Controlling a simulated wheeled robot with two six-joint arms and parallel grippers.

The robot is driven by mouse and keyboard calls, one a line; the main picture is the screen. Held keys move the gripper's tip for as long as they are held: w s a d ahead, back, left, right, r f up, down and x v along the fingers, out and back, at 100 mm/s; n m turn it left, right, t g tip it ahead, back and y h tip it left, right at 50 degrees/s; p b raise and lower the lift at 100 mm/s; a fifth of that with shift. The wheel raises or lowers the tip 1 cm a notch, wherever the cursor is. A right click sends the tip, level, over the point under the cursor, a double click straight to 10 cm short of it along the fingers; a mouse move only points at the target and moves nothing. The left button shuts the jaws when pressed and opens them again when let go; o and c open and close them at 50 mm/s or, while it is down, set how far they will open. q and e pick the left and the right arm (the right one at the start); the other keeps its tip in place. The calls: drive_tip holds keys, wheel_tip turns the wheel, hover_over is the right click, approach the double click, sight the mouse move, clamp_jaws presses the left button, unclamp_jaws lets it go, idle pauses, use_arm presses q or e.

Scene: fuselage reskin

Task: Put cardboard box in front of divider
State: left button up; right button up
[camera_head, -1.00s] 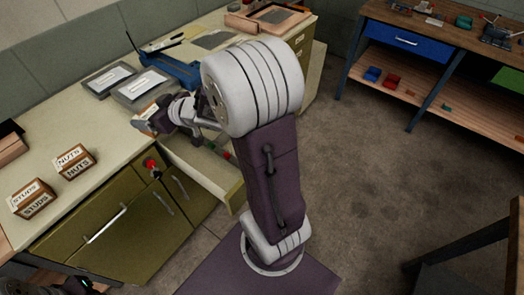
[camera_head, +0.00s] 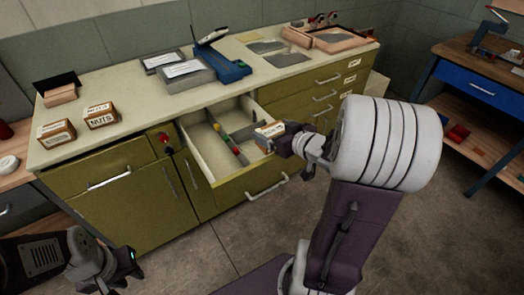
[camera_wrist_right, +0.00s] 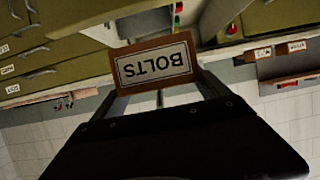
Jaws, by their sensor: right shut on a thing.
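My right gripper (camera_head: 284,140) is shut on a brown cardboard box (camera_head: 268,132) with a white label. In the right wrist view the box (camera_wrist_right: 155,62) sits between the two fingers, and its label reads BOLTS upside down. The box is held over the right part of the open drawer (camera_head: 257,158). A grey divider (camera_head: 215,125) runs inside the drawer, with small red, green and yellow items along it. My left gripper (camera_head: 134,262) is low at the left, away from the drawer; its jaw opening is unclear.
NUTS boxes (camera_head: 101,116) and a dark-topped box (camera_head: 60,95) stand on the counter (camera_head: 125,100). A blue tool (camera_head: 232,70) and grey trays (camera_head: 185,70) lie behind the drawer. A workbench with a blue drawer (camera_head: 478,88) stands at right. The drawer's left compartment looks clear.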

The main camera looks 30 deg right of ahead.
drive_tip(key=w+f+b, duration=0.6)
drive_tip(key=w+f, duration=0.4)
drive_tip(key=f, duration=0.1)
drive_tip(key=shift+w+a+f, duration=0.25)
drive_tip(key=shift+a+f, duration=0.05)
drive_tip(key=shift+a, duration=0.1)
drive_tip(key=o, duration=1.8)
drive_tip(key=shift+c, duration=0.2)
drive_tip(key=v, duration=1.1)
drive_tip(key=shift+r, duration=0.4)
drive_tip(key=shift+s+r+b, duration=0.3)
drive_tip(key=shift+s+b, duration=0.05)
drive_tip(key=shift+b, duration=0.25)
drive_tip(key=shift+s+r, duration=0.15)
